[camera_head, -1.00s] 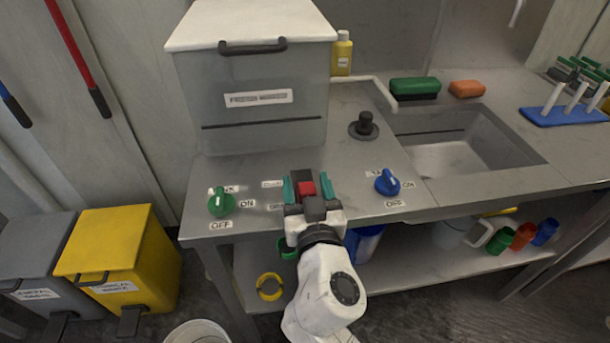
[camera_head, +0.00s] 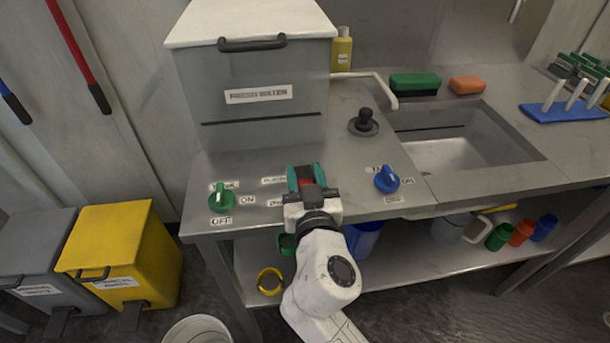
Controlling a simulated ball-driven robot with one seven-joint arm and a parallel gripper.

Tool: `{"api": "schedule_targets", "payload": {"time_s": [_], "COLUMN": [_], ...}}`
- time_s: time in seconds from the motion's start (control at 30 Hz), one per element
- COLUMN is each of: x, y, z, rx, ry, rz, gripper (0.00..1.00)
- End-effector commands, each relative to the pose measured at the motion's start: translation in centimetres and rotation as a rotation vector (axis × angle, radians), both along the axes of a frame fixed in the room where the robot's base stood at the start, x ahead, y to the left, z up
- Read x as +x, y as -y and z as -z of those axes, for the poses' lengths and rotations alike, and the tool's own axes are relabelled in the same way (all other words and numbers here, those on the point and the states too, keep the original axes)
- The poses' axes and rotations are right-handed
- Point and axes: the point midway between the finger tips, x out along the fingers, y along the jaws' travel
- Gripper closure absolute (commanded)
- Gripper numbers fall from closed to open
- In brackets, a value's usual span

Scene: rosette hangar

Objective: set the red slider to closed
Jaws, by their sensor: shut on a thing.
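The red slider (camera_head: 305,173) sits on the grey counter between the green knob and the blue knob. Only part of it shows between the teal fingers of my gripper (camera_head: 305,176). My gripper is shut on the slider. Two small labels lie just left of the slider, one farther back (camera_head: 273,180) and one nearer (camera_head: 275,202); their words are too small or covered to read fully. The slider's track is hidden under my gripper.
A green knob (camera_head: 222,198) stands to the left and a blue knob (camera_head: 387,180) to the right. A large grey box (camera_head: 262,130) with a white lid stands behind. A black plunger-like knob (camera_head: 364,122) and the sink (camera_head: 455,150) lie to the right.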

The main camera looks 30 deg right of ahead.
Motion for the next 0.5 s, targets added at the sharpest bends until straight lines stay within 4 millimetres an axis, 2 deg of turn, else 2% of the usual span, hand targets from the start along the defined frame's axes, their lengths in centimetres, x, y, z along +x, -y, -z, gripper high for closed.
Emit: {"api": "schedule_targets", "payload": {"time_s": [0.03,0.17,0.37,0.5], "x": [-0.01,-0.01,0.03,0.89], "y": [0.0,0.0,0.01,0.3], "z": [0.0,0.0,0.02,0.18], "rx": [0.0,0.0,0.0,0.002], "ry": [0.0,0.0,0.0,0.001], "rz": [0.0,0.0,0.0,0.001], "gripper": [0.89,1.0,1.0,1.0]}}
